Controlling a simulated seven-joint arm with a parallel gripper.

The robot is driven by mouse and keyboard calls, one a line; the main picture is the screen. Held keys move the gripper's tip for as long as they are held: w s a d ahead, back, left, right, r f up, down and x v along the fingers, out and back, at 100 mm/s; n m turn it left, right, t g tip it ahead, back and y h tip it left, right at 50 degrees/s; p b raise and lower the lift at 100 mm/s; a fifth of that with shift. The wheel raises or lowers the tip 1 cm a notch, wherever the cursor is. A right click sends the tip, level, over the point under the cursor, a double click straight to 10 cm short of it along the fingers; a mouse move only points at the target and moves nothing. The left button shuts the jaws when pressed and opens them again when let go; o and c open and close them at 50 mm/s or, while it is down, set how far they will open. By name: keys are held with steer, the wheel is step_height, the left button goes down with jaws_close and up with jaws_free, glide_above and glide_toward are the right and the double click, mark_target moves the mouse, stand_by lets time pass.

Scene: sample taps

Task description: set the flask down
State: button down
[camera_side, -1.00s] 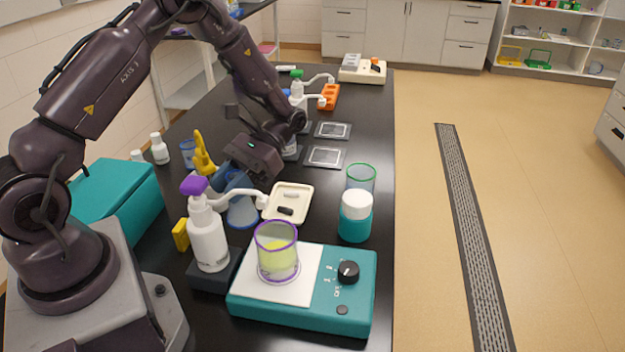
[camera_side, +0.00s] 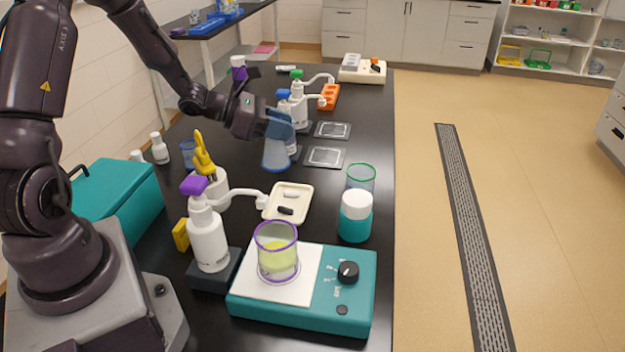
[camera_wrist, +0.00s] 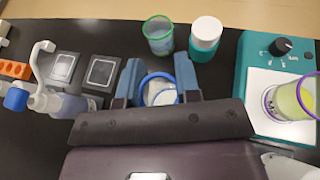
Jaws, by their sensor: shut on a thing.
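A blue-tinted clear flask (camera_side: 277,156) is held upright between the blue fingers of my gripper (camera_side: 278,126). The gripper is shut on it from the left, near its upper part. In the wrist view the round blue rim of the flask (camera_wrist: 158,88) shows between the two fingers (camera_wrist: 160,85). In the side view the flask is left of the nearer dark square pad (camera_side: 325,157) and in front of the blue-capped dispenser (camera_side: 284,96). I cannot tell whether its base touches the black bench.
The farther pad (camera_side: 333,130) and an orange rack (camera_side: 330,95) lie beyond. Nearer are a cream tray (camera_side: 288,203), a green-rimmed beaker (camera_side: 361,178), a white-capped teal jar (camera_side: 355,217), a purple-capped dispenser (camera_side: 207,235) and a teal stirrer (camera_side: 325,300) bearing a purple-rimmed beaker (camera_side: 277,255).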

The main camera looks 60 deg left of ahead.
steer(key=shift+w+a+r+n+y, duration=0.1)
steer(key=shift+a+n+y, duration=0.3)
steer(key=shift+a, duration=0.05)
steer(key=shift+w+a, duration=0.25)
steer(key=shift+w+a+f, duration=0.75)
steer(key=shift+w+f, duration=1.4)
steer(key=shift+w+a+f, duration=0.75)
steer(key=shift+w+f, duration=1.4)
steer(key=shift+w+a+f, duration=0.75)
steer(key=shift+w+f, duration=1.4)
steer(key=shift+f, duration=0.2)
steer(key=c, duration=0.8)
jaws_free()
